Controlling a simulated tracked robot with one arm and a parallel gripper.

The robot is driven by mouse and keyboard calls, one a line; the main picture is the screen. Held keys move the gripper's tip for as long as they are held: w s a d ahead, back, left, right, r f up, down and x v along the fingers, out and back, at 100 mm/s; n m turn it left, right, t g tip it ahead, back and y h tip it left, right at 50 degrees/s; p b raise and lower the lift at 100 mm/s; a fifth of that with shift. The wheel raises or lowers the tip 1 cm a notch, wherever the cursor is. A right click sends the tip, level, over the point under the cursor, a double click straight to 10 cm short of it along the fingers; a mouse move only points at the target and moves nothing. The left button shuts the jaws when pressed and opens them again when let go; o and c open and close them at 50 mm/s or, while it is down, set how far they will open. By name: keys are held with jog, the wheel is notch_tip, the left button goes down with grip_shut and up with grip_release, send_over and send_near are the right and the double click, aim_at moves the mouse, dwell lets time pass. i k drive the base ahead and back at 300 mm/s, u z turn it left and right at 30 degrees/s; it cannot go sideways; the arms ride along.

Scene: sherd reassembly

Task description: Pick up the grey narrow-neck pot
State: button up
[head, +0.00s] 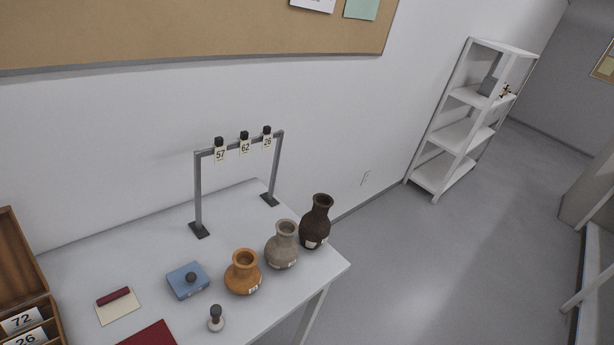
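The grey narrow-neck pot (282,247) stands upright on the white table (85,262), near its right end. A small white label shows low on its front. An orange-brown pot (242,272) stands just to its left and nearer. A dark brown, taller-necked pot (316,222) stands just to its right and farther back, close to the table's edge. The three pots are close together in a slanting row. My gripper does not show in the head view.
A grey metal frame (198,195) with tags 57, 62 and 26 stands behind the pots. A blue box (187,287), a small stamp (216,322), a red item (150,336) and a wooden box (20,262) lie to the left. Floor to the right is clear towards a white shelf (440,160).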

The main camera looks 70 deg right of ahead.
aim_at(281, 251)
jog(key=z, duration=0.25)
jog(key=i, duration=0.7)
jog(key=z, duration=0.35)
jog(key=k, duration=0.85)
jog(key=z, duration=0.2)
jog(key=i, duration=0.85)
jog(key=u, duration=0.1)
